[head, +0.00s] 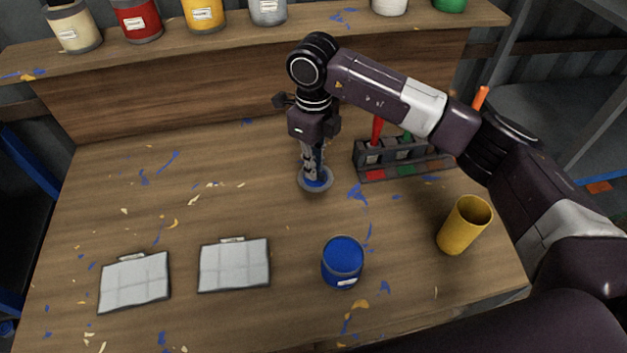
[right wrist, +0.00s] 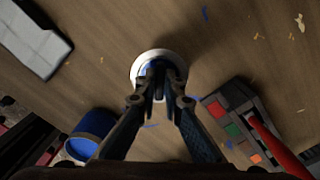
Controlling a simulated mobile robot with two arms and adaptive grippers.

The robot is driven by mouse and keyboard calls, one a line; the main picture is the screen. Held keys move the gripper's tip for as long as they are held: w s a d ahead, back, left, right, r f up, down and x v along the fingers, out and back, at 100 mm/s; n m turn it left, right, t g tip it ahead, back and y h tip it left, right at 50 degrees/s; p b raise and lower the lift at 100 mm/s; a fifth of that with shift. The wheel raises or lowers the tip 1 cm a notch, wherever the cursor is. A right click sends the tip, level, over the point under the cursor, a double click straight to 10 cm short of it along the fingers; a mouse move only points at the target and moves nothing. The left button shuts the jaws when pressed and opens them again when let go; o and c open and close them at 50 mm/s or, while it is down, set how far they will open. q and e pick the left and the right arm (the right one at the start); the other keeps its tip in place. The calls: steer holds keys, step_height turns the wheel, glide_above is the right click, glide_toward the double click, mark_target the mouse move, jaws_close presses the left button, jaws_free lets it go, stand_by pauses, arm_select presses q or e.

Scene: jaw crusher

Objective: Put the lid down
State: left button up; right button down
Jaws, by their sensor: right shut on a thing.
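My right gripper (head: 314,168) points down over the middle of the wooden table and is shut on the lid (head: 318,188), a round disc with a pale rim and a blue centre. In the right wrist view the fingertips (right wrist: 160,88) meet at the middle of the lid (right wrist: 141,64). The lid is level and at or just above the table top; I cannot tell whether it touches. A blue paint can (head: 342,262) stands apart, nearer the front edge; it also shows in the right wrist view (right wrist: 95,126). My left gripper is not in view.
A dark rack (head: 395,172) with coloured tools stands right of the gripper. A yellow cup (head: 458,232) is at the right front. Two grey-white panels (head: 234,266) (head: 135,282) lie at the left front. Several paint cans (head: 204,14) stand on the back shelf. The table's left middle is clear.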

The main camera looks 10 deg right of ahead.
mark_target(314, 194)
step_height(314, 194, down, 3)
steer(key=shift+r, duration=0.2)
step_height(314, 194, down, 4)
steer(key=shift+r+p, duration=0.1)
steer(key=shift+p, duration=0.4)
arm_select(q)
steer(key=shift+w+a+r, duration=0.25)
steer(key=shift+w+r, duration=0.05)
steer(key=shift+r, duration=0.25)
arm_select(e)
steer(key=shift+f+b, duration=0.3)
steer(key=c, duration=2.1)
jaws_free()
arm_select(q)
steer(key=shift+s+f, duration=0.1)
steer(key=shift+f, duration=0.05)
arm_select(e)
steer(key=shift+r, duration=0.15)
